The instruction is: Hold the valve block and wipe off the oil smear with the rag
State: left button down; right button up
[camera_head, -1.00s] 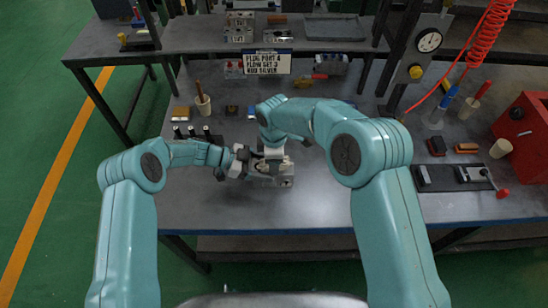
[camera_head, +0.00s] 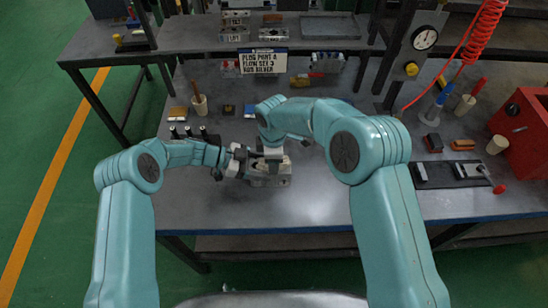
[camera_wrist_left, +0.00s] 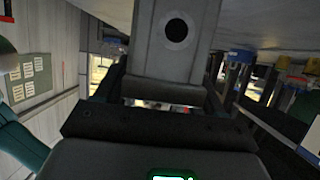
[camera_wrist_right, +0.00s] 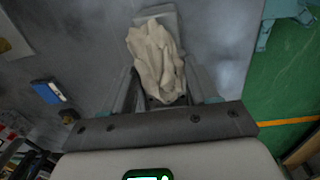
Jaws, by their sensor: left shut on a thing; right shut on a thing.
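The grey metal valve block (camera_head: 272,179) stands on the bench in front of me. It fills the top of the left wrist view (camera_wrist_left: 170,45), with a dark round port on its face. My left gripper (camera_head: 243,164) is shut on the block from its left side. My right gripper (camera_head: 273,158) is above the block and shut on the cream rag (camera_wrist_right: 157,58). In the right wrist view the bunched rag covers most of the block's top. I cannot see the oil smear.
A sign (camera_head: 263,62) stands at the back of the bench. A cup with a tool (camera_head: 200,105) and several dark cylinders are at the left. A red box (camera_head: 525,130) and a dark fixture with a lever (camera_head: 455,173) are at the right. The bench front is clear.

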pick_arm(q)
jog(key=shift+r, duration=0.15)
pick_arm(e)
jog(key=shift+s+a, duration=0.1)
jog(key=shift+a, duration=0.85)
pick_arm(q)
jog(key=shift+d, duration=0.15)
pick_arm(e)
jog(key=shift+d+f, duration=0.1)
jog(key=shift+d, duration=1.2)
jog(key=shift+a, duration=0.7)
jog(key=shift+a+r, duration=0.2)
jog(key=shift+a, duration=0.35)
jog(key=shift+d, duration=1.25)
jog(key=shift+a, duration=1.25)
jog(key=shift+d, duration=1.25)
jog(key=shift+a, duration=0.65)
